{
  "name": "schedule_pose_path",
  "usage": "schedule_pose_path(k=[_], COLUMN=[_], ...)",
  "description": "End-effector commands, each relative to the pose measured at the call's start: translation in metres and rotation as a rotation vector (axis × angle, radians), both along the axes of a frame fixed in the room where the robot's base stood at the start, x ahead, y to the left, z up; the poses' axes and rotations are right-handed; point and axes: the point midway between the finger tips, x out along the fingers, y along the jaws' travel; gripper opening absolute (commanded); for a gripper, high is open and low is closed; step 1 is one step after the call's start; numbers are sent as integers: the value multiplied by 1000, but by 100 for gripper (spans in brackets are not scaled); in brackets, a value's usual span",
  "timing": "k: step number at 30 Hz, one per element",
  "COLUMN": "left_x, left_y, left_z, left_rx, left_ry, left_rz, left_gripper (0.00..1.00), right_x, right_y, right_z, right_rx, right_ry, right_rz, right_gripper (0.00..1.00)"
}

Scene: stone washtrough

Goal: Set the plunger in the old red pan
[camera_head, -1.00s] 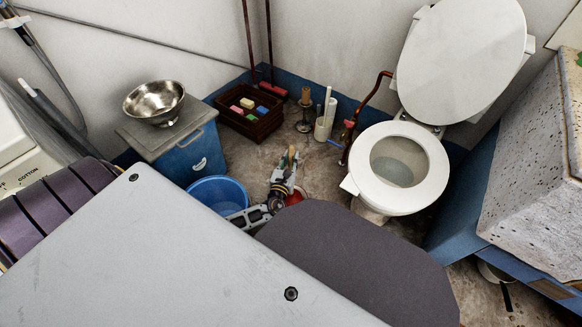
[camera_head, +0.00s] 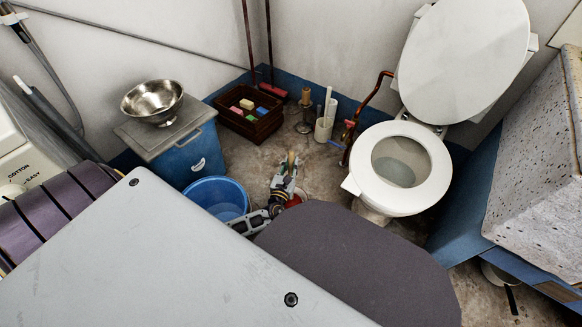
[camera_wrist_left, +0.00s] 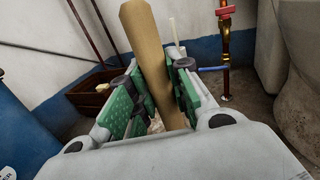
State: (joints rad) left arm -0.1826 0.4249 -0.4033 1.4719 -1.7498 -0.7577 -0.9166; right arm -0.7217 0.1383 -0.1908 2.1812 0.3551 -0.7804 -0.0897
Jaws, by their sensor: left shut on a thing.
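The plunger's tan wooden handle (camera_wrist_left: 151,62) stands up, slightly tilted, between the green-padded fingers of my left gripper (camera_wrist_left: 153,100) in the left wrist view. That gripper is shut on it. In the head view, my left gripper (camera_head: 286,174) is low over the floor beside the blue bucket, and the handle's top (camera_head: 291,157) shows above it. The plunger's lower end is hidden. My right gripper is not in view.
A blue bucket (camera_head: 217,197) stands left of the gripper and the toilet (camera_head: 410,195) stands right. Bare floor (camera_head: 268,158) lies between.

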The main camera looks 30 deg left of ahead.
Motion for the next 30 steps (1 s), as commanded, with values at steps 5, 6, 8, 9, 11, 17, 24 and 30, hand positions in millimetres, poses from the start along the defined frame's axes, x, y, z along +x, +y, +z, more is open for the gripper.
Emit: schedule_pose_path(k=[5, 6, 8, 9, 11, 17, 24, 30], left_x=[1, 1, 1, 1, 1, 0, 0, 0], left_y=[0, 0, 0, 0, 0, 0, 0, 0], left_z=[-2, -2, -2, -2, -2, -5, -5, -5], left_rx=[0, 0, 0, 0, 0, -1, 0, 0], left_ry=[-3, -3, -3, -3, -3, 0, 1, 0], left_rz=[0, 0, 0, 0, 0, 0, 0, 0], left_gripper=[0, 0, 0, 0, 0, 28, 41, 41], right_x=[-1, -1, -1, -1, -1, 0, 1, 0], right_y=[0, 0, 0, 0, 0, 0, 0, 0], right_z=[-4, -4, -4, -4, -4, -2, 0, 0], right_rx=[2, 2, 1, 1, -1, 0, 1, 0], right_ry=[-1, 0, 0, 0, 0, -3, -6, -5], right_rz=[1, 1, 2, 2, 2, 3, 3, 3], right_gripper=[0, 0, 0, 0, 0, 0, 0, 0])
